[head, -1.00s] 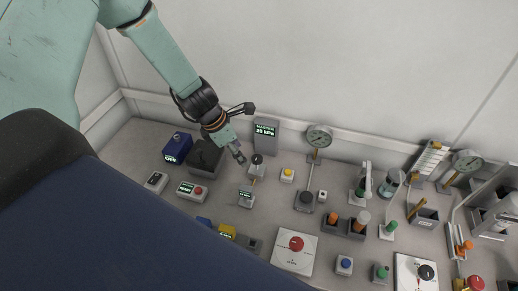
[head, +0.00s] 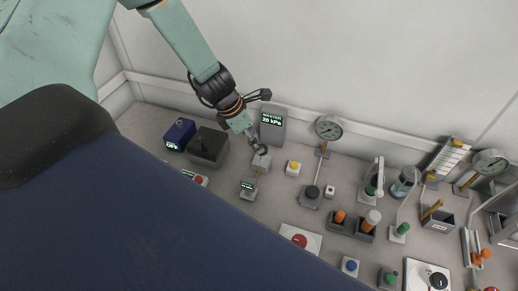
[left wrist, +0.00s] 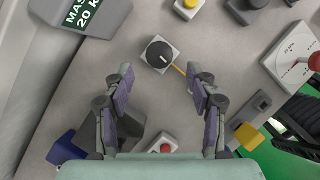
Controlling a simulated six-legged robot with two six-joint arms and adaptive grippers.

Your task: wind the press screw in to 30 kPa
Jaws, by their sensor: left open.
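The press screw shows as a black round knob with a white pointer line (left wrist: 160,54) on a small grey block, in the left wrist view. In the head view the grey block (head: 261,163) is partly hidden by my left gripper. The master display (head: 271,122) behind it reads 20 kPa; it also shows, cut off, in the left wrist view (left wrist: 84,12). My left gripper (left wrist: 160,80) is open, its fingers pointing towards the knob with nothing between them. In the head view the gripper (head: 261,149) is just over the block. My right gripper is not in view.
A yellow tube (head: 257,178) links the block to a small display unit (head: 249,188). A yellow button box (head: 293,168) is to the right. A dark grey box (head: 209,146) and a blue OFF box (head: 179,134) are to the left. A dial gauge (head: 329,128) stands further right.

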